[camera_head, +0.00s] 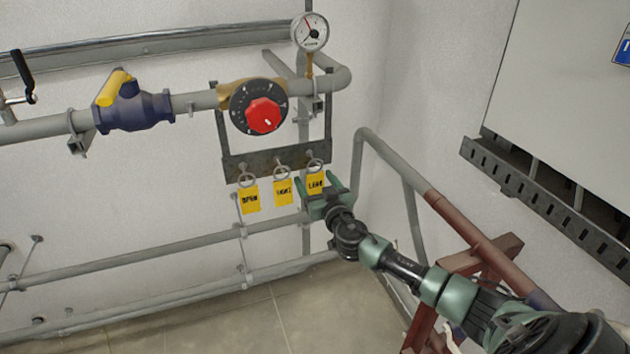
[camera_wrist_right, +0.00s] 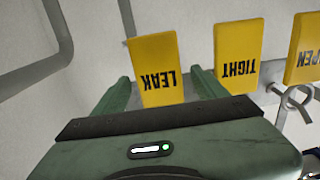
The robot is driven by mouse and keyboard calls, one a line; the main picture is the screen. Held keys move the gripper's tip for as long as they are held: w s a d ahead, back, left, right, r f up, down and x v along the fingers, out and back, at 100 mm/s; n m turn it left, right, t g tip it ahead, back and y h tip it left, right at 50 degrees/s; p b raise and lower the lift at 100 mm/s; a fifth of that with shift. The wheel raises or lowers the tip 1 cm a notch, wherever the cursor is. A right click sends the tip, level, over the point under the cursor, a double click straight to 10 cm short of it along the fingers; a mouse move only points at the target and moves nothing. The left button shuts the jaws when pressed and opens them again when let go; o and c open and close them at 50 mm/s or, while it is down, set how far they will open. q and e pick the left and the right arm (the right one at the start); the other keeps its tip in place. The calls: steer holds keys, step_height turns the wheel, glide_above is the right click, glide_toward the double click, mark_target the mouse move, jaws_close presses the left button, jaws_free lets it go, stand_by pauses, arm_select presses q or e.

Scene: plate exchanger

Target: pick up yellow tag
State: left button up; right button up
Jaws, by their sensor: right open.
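Three yellow tags hang by rings from a dark metal bar on the wall. In the head view they are the OPEN tag (camera_head: 250,201), the middle tag (camera_head: 283,192) and the LEAK tag (camera_head: 315,183). In the right wrist view the LEAK tag (camera_wrist_right: 157,70), TIGHT tag (camera_wrist_right: 238,55) and OPEN tag (camera_wrist_right: 303,50) appear upside down. My right gripper (camera_head: 318,186) is open, its fingers on either side of the LEAK tag's lower part. In the wrist view the LEAK tag shows between the fingers (camera_wrist_right: 160,85); contact cannot be told. My left gripper is out of view.
Above the metal bar (camera_head: 235,166) are a red knob (camera_head: 265,116), a pressure gauge (camera_head: 310,32) and a blue valve with a yellow handle (camera_head: 133,108). Grey pipes (camera_head: 150,255) run low along the wall. A brown-red frame (camera_head: 480,255) stands beside my right arm.

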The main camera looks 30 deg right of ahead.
steer(key=shift+w, duration=0.2)
steer(key=c, duration=1.4)
steer(key=shift+r, duration=0.1)
steer(key=shift+c, duration=0.2)
steer(key=shift+r, duration=0.5)
steer(key=b+v, duration=0.4)
steer(key=v, duration=1.4)
steer(key=shift+d+r+b, duration=0.15)
steer(key=shift+b, duration=0.25)
steer(key=shift+w, duration=0.1)
